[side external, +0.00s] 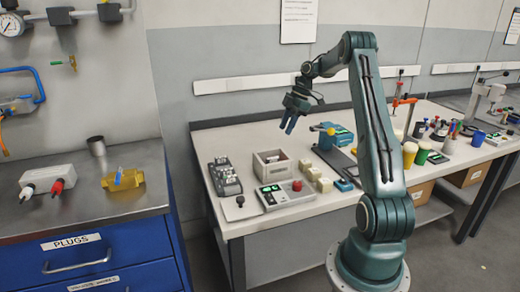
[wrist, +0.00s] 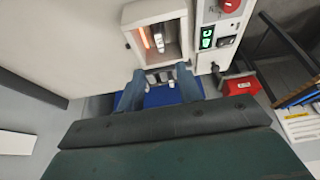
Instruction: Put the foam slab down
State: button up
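I cannot pick out a foam slab with certainty in either view. My gripper (side external: 288,126) hangs in the air above the back edge of the white workbench (side external: 350,205), with its blue fingers pointing down. In the wrist view the two blue fingers of my gripper (wrist: 160,88) stand apart. No held thing can be made out between them; a blue surface (wrist: 161,98) shows in the gap and past the fingers, seemingly behind them.
The bench holds a grey open box (side external: 273,165), several cream blocks (side external: 313,175), a panel with a red button (side external: 285,194) and a blue device (side external: 333,138). A metal-topped blue cabinet (side external: 80,215) stands left. The wrist view shows a white machine with a lit window (wrist: 158,38).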

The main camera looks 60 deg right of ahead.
jog(key=shift+a+r, duration=0.1)
jog(key=w+a+r+m+h, duration=0.1)
jog(key=a+r, duration=0.4)
jog(key=a, duration=0.4)
jog(key=w+a+r+m, duration=0.15)
jog(key=a+r, duration=0.25)
jog(key=a, duration=0.4)
jog(key=a+r+m+h, duration=0.1)
jog(key=a+r+m, duration=0.1)
jog(key=a+r, duration=0.5)
jog(key=s+a+f+m+t, duration=0.1)
jog(key=s+a+f+m, duration=0.1)
jog(key=s+a, duration=0.6)
jog(key=s+a+f+m+t+h, duration=0.1)
jog(key=s+a+m, duration=0.1)
jog(key=s+a, duration=0.6)
jog(key=shift+s+a+f, duration=0.3)
jog(key=shift+s+f, duration=0.05)
jog(key=shift+s, duration=0.7)
